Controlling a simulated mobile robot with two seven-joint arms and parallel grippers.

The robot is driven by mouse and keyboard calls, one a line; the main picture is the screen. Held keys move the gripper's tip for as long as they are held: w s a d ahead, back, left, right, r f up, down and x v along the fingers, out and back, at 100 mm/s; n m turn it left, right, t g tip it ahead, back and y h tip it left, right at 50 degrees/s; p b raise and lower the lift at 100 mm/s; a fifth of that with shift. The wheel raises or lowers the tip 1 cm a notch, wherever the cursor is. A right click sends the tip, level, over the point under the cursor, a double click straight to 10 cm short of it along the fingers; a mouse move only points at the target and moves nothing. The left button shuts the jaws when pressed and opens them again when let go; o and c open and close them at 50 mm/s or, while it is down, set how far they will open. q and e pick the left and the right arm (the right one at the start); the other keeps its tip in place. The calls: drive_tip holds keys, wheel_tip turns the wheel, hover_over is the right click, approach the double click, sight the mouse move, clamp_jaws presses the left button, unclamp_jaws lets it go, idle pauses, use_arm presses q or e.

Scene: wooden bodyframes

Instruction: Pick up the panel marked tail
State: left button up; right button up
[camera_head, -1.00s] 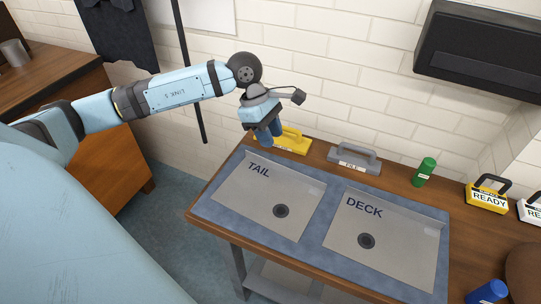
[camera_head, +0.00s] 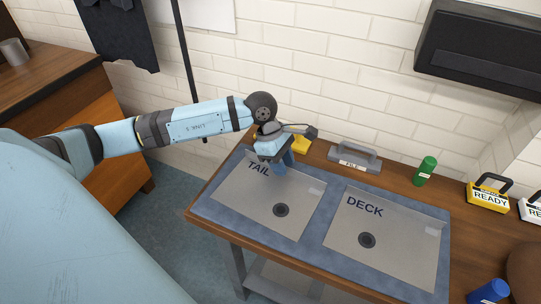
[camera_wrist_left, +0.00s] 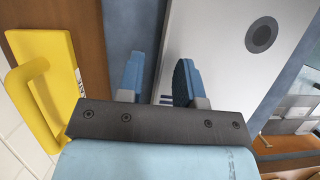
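The panel marked TAIL (camera_head: 262,203) is a flat grey plate with a dark round knob, lying on the blue mat (camera_head: 318,240) at the left. My left gripper (camera_head: 283,163) is over the panel's far edge, near the word TAIL, pointing down. In the left wrist view, its two blue fingers (camera_wrist_left: 158,80) are apart with nothing between them, and the panel (camera_wrist_left: 225,50) with its knob shows beyond them. I cannot tell whether the fingers touch the panel. My right gripper is not in view.
The DECK panel (camera_head: 385,240) lies to the right. A yellow handled tool (camera_head: 301,146), partly hidden by my gripper, a grey FILE tool (camera_head: 355,158) and a green bottle (camera_head: 425,170) stand along the back. Yellow READY block (camera_head: 488,197) and blue object (camera_head: 488,291) are at right.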

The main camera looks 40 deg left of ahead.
use_arm(q)
clamp_jaws()
drive_tip(key=shift+r, duration=0.15)
